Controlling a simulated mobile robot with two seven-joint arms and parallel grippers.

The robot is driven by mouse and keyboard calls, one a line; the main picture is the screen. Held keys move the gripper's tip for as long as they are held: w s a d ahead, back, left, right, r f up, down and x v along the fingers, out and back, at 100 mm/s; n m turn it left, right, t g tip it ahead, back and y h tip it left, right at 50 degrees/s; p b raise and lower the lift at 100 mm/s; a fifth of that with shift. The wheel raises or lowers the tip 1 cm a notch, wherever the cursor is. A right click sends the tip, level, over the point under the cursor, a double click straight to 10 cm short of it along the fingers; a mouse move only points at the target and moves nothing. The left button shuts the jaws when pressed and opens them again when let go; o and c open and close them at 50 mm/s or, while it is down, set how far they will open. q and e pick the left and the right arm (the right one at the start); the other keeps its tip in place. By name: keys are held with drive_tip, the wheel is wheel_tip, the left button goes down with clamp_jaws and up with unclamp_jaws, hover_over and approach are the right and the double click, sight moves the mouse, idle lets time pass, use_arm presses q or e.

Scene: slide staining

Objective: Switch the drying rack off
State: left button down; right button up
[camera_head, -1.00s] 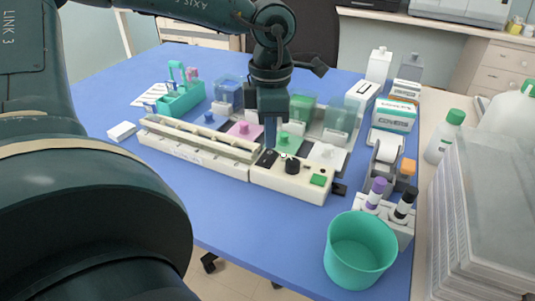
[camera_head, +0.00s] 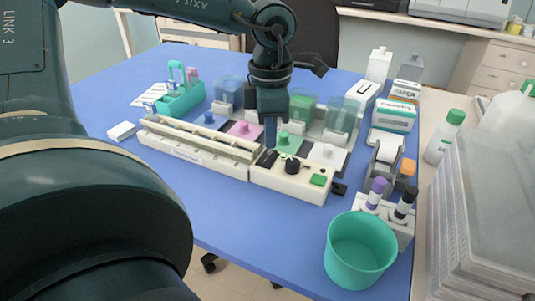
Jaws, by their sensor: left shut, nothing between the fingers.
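The drying rack (camera_head: 200,155) is a long cream unit on the blue table, with rails on its left part. Its control box (camera_head: 290,188) at the right end carries a black knob (camera_head: 292,166), a green button or display (camera_head: 318,180) and a small dark switch (camera_head: 268,156). My left gripper (camera_head: 270,146) points down, shut and empty, with its fingertips at or just above the switch end of the control box. I cannot tell whether they touch it. My right gripper is not in view.
A teal bin (camera_head: 360,250) and a holder with markers (camera_head: 390,205) are at the front right. A teal tube rack (camera_head: 182,98) stands at the back left. Blue table in front of the rack is clear.

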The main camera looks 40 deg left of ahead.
sight(270, 152)
use_arm(q)
drive_tip(key=shift+f+b, duration=0.95)
idle(0.6)
drive_tip(key=shift+r, duration=0.1)
drive_tip(key=shift+r+p, duration=2.1)
drive_tip(key=shift+r, duration=1.4)
drive_tip(key=shift+f, duration=0.1)
